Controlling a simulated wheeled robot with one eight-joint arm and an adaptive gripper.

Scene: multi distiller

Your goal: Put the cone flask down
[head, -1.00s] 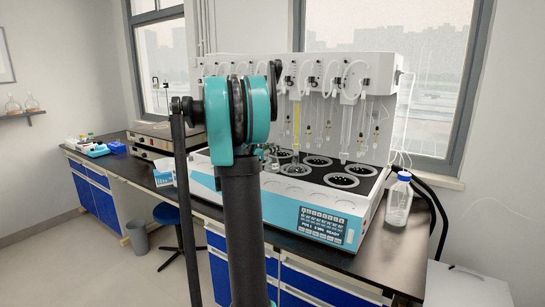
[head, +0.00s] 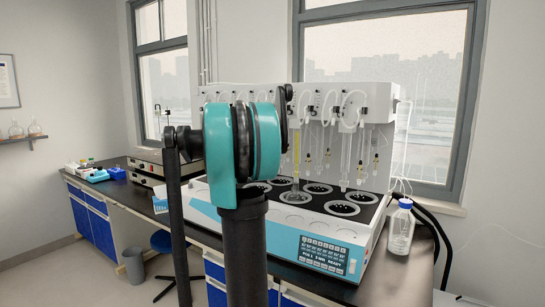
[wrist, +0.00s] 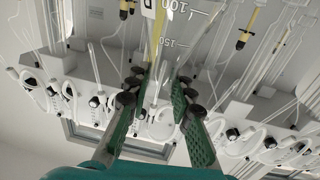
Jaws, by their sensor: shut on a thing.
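The cone flask (wrist: 178,28) is clear glass with marks "100" and "150", seen very close at the top of the wrist view. Its outline is hard to make out against the background. My gripper (wrist: 157,88) has its two green-padded fingers closed on the flask's clear glass. I cannot tell how far the flask is from any well.
Glass tubes and hoses hang from the distiller's white back panel (head: 378,100). A blue-capped bottle (head: 400,228) stands at its right on the dark bench (head: 362,291). A hotplate-like device (head: 146,160) stands to the left.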

